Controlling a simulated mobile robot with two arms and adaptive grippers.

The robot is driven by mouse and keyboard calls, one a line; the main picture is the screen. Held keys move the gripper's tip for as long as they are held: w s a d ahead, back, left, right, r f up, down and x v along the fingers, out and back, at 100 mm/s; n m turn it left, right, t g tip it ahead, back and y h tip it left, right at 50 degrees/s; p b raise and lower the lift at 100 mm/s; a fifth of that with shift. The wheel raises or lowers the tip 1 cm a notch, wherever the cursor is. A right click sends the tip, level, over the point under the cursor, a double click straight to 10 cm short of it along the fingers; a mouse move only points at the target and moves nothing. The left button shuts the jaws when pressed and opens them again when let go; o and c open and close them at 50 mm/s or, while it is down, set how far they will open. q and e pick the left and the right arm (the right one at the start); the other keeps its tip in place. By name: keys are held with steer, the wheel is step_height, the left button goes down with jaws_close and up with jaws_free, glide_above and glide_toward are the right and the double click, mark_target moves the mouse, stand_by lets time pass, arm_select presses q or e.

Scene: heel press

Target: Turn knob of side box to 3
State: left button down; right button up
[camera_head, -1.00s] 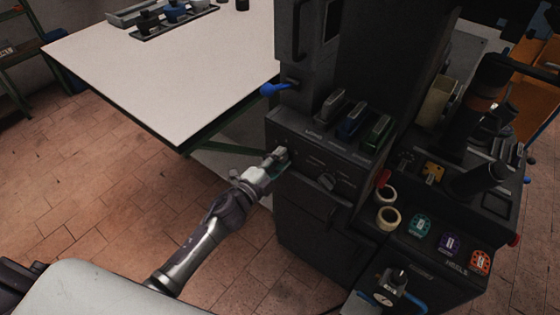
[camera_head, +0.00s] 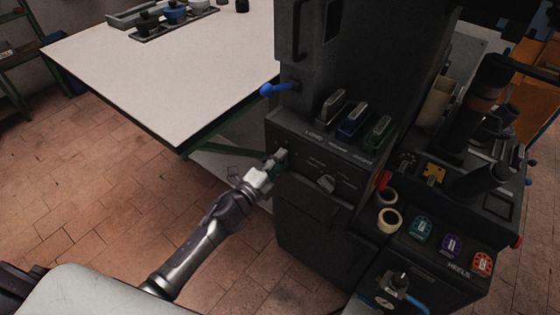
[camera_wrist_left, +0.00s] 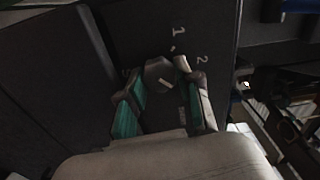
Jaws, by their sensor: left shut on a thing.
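The side box (camera_head: 315,165) is a dark cabinet with a control panel on its front. My left gripper (camera_head: 278,160) is at the left end of this panel, its fingers closed around a dark knob. In the left wrist view the knob (camera_wrist_left: 159,72) has a pale pointer line and sits between the teal-padded fingers of my left gripper (camera_wrist_left: 163,95). The numbers 1 and 2 are printed on the panel near it; any 3 is hidden or too dark to read. My right gripper is not in view.
A second knob (camera_head: 326,183) sits further right on the panel. A blue-knobbed lever (camera_head: 268,90) sticks out above my left gripper. Several coloured handles stand on the box's top ledge. A white table (camera_head: 160,80) is behind on the left.

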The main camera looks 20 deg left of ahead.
arm_select(q)
steer(key=c, duration=0.8)
jaws_free()
steer(key=shift+s, duration=0.1)
steer(key=v, duration=1.2)
